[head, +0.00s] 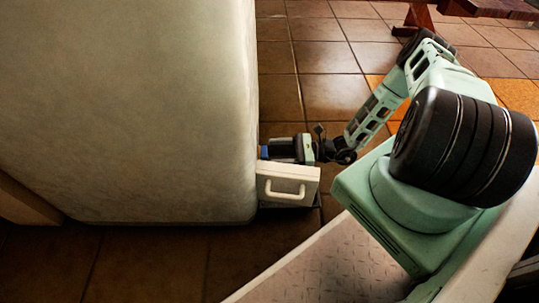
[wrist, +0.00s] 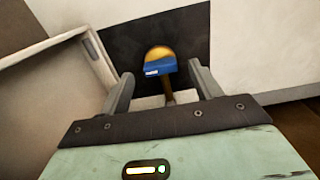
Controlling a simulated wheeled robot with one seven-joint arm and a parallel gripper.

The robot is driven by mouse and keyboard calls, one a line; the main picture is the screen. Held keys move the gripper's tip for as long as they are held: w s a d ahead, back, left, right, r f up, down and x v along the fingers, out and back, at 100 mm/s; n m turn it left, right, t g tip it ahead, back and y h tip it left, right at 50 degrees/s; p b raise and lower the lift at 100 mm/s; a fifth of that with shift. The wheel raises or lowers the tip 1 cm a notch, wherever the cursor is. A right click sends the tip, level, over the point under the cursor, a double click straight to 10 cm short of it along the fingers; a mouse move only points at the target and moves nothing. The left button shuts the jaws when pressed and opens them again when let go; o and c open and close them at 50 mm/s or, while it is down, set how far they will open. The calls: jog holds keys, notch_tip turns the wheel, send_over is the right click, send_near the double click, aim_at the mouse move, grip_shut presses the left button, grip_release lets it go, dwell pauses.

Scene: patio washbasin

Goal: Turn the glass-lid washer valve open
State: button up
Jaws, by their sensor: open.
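In the wrist view a valve handle (wrist: 160,62), yellow-orange on top with a blue band and a small white label, stands in front of a dark panel (wrist: 200,38). A brownish stem runs down from it. My gripper (wrist: 160,74) is open, with one finger on each side of the handle. I cannot tell whether either finger touches it. In the head view my gripper (head: 290,149) is low beside the big pale block, and a small blue patch (head: 264,152) shows at its tip. No glass lid or washer can be made out.
A white box-like front with a handle (head: 287,187) sits just below my gripper in the head view. A white panel (wrist: 70,90) stands close on the left in the wrist view. The large pale block (head: 130,110) fills the left. Tiled floor (head: 325,55) lies open behind.

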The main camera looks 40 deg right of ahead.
aim_at(263, 153)
jog(key=shift+b+x, duration=0.35)
jog(key=shift+x, duration=1.1)
jog(key=c, duration=1)
